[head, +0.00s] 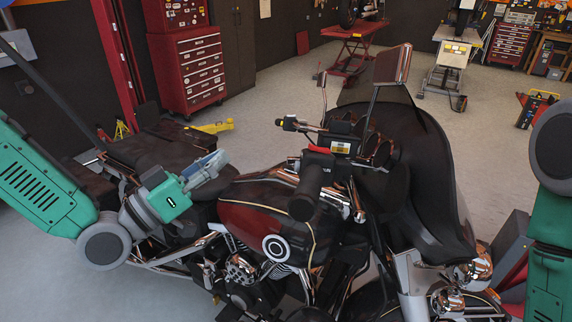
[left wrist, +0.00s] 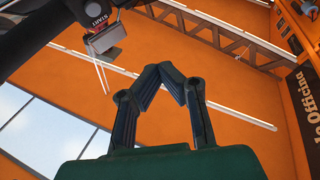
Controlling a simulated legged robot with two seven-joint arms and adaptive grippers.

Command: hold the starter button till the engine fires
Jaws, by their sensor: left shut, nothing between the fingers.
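The motorcycle (head: 262,222) stands across the middle of the head view, dark with a red tank side. Its near handlebar grip (head: 303,198) points toward me. A red control (head: 319,149) and a small box with a yellow-and-white label (head: 340,147) sit by the handlebar. In the left wrist view, a label reading START (left wrist: 93,9) shows at the top left on a dark housing. My left gripper (head: 217,160) is over the seat, left of the grip and apart from it. In the left wrist view its fingertips (left wrist: 171,72) meet, empty. My right gripper is out of view.
The windshield fairing (head: 432,165) and mirror (head: 393,64) rise right of the handlebar. A red tool cabinet (head: 188,72) and red lift post (head: 118,60) stand behind at the left. Open floor (head: 270,105) lies behind the motorcycle. A red lift (head: 352,48) stands farther back.

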